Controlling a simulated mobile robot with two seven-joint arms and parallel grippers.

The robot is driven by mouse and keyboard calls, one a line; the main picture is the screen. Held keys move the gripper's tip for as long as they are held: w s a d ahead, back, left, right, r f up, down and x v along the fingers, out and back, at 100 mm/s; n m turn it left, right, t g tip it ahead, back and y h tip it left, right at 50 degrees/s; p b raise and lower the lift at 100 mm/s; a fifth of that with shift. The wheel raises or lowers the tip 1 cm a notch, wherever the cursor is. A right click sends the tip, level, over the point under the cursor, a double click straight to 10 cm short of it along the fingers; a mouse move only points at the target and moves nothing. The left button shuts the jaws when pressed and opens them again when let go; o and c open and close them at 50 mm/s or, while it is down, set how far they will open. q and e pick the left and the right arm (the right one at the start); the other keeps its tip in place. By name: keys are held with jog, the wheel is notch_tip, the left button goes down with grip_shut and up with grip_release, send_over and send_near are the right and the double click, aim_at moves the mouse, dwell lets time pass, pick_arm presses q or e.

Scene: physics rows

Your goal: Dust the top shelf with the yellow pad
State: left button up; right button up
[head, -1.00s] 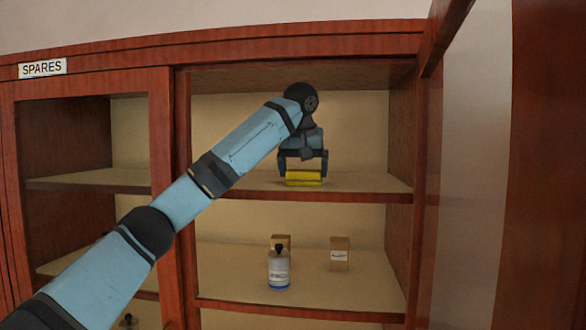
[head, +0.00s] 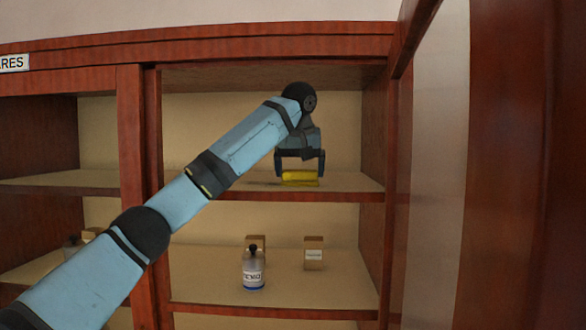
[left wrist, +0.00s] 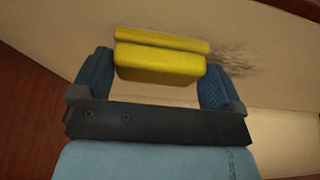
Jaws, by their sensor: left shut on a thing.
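The yellow pad (head: 300,178) is between the fingers of my left gripper (head: 299,174), down at the top shelf (head: 340,183) of the cabinet. In the left wrist view the pad (left wrist: 160,64) sits between the two blue fingers (left wrist: 158,85), which are shut on it. A dark dust smudge (left wrist: 232,59) lies on the pale shelf surface just right of the pad there. In the head view the pad appears to rest on the shelf; exact contact is hard to tell. My right gripper is not in view.
On the shelf below stand a labelled bottle (head: 253,269) and small brown boxes (head: 313,253). An upright post (head: 137,190) stands left of the bay. An open door (head: 432,160) stands at its right side. Above the pad is the bay's ceiling (head: 270,75).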

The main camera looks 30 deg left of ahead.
pick_arm(q)
jog(key=shift+w+d, duration=0.35)
jog(key=shift+d, duration=0.3)
jog(key=shift+w+d, duration=0.3)
jog(key=shift+d, duration=0.3)
jog(key=shift+a, duration=0.15)
jog(key=shift+s+a, duration=1.6)
jog(key=shift+a, duration=1.3)
jog(key=shift+s+a, duration=1.65)
jog(key=shift+a, duration=1.3)
jog(key=shift+s+a, duration=1.6)
jog(key=shift+a, duration=1.3)
jog(key=shift+w+a, duration=0.3)
jog(key=shift+w, duration=0.35)
jog(key=shift+w+a, duration=0.25)
jog(key=shift+w, duration=0.35)
jog(key=shift+w+d, duration=1.65)
jog(key=shift+d, duration=1.3)
jog(key=shift+w+d, duration=1.6)
jog(key=shift+d, duration=1.3)
jog(key=shift+w+d, duration=1.65)
jog(key=shift+d, duration=1.3)
jog(key=shift+s+a, duration=0.1)
jog(key=shift+a, duration=0.05)
jog(key=shift+s+a+f, duration=0.1)
jog(key=shift+s+a, duration=0.4)
jog(key=shift+a, duration=0.4)
jog(key=shift+s+a+f, duration=0.1)
jog(key=shift+s+a, duration=0.4)
jog(key=shift+a, duration=0.4)
